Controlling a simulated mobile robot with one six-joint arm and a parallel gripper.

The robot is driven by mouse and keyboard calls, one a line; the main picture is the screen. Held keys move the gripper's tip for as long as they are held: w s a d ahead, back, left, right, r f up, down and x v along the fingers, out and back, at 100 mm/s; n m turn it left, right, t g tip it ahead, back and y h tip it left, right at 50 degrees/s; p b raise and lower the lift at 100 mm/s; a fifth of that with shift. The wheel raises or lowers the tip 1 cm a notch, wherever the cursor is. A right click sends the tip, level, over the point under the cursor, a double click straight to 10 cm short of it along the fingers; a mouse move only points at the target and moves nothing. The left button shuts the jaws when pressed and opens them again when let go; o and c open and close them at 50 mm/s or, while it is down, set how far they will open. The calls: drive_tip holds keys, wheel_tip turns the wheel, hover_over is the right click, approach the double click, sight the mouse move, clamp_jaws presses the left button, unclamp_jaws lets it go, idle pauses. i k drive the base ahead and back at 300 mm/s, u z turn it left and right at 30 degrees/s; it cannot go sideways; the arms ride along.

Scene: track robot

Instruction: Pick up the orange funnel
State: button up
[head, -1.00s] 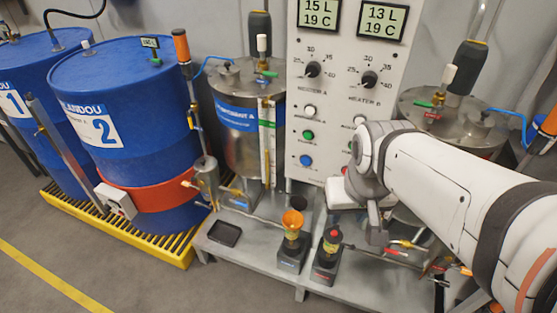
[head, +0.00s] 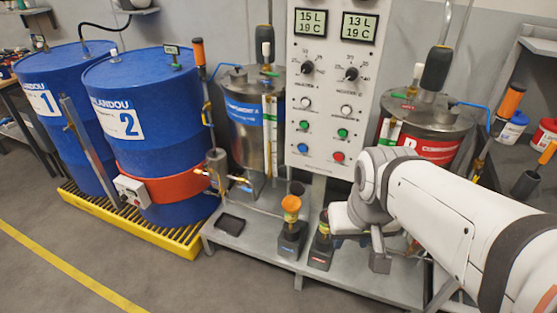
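The orange funnel (head: 291,205) sits upright on a small container in a dark stand (head: 291,242), on the grey platform in front of the control panel. My gripper (head: 346,222) is at the end of my white arm, to the right of the funnel and apart from it in the picture. Its fingers cannot be made out, so I cannot tell whether it is open or shut. The gripper partly covers a second small container on a dark stand (head: 321,252), just right of the funnel's stand.
The control panel (head: 326,120) rises behind the funnel, between two metal tanks. Blue drums (head: 150,130) stand on a yellow grated pallet (head: 180,238) at left. A shallow black tray (head: 230,223) lies left of the funnel on the grey platform (head: 262,240). The floor in front is clear.

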sight(291, 202)
drive_tip(key=z, duration=0.15)
drive_tip(key=i, duration=0.9)
drive_tip(key=u, duration=0.05)
